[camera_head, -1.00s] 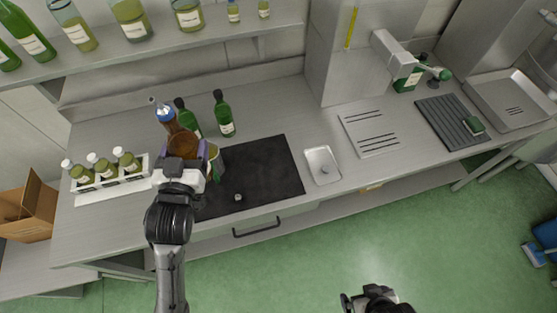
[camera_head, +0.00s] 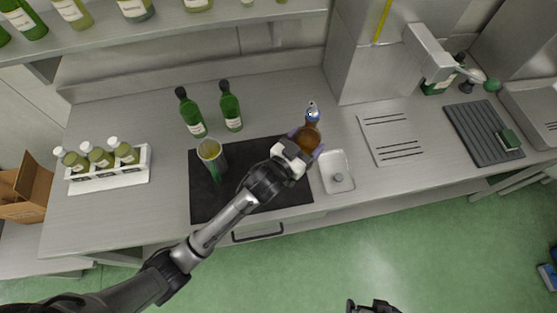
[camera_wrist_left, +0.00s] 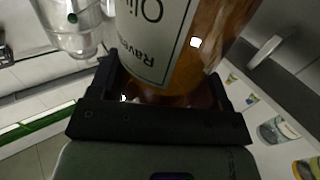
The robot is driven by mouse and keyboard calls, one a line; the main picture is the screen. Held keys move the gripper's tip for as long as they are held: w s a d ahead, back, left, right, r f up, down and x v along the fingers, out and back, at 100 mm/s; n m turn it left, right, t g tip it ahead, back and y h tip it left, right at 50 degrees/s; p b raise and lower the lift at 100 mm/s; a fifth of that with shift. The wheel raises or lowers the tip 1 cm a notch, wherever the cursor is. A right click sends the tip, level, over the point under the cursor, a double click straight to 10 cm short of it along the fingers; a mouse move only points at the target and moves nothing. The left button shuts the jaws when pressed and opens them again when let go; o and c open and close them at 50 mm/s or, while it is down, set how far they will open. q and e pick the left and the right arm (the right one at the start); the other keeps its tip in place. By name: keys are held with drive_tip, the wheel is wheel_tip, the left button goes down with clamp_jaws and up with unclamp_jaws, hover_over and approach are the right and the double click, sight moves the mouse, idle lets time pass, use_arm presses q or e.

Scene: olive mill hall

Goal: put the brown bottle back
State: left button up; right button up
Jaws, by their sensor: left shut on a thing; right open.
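My left gripper (camera_head: 306,146) is shut on the brown bottle (camera_head: 311,121). It holds the bottle above the right end of the black mat (camera_head: 206,198), beside the small metal tray (camera_head: 328,157). The bottle has a blue top in the head view. The left wrist view shows its amber body (camera_wrist_left: 215,45) and pale label (camera_wrist_left: 155,35) between the fingers; its base and any gap to the counter are hidden there. My right gripper (camera_head: 372,305) is open and empty at the bottom edge, partly cut off.
Two green bottles (camera_head: 190,112) (camera_head: 231,106) stand behind the mat. A cup (camera_head: 211,152) stands on its left part. A white rack (camera_head: 120,178) holds small bottles at left. A small grey round thing (camera_head: 338,177) shows at the tray. A slotted plate (camera_head: 392,138) lies right.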

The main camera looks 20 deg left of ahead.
use_arm(q)
drive_tip(key=shift+d+f, duration=0.2)
drive_tip(key=shift+f, duration=0.2)
drive_tip(key=w+a+f, duration=0.3)
drive_tip(key=a+f, duration=0.7)
drive_tip(key=f, duration=0.1)
drive_tip(key=shift+a+f+h, duration=0.3)
drive_tip(key=shift+a, duration=0.1)
drive_tip(key=shift+f, duration=0.1)
drive_tip(key=shift+f, duration=0.1)
drive_tip(key=o, duration=1.4)
drive_tip(key=shift+o, duration=0.2)
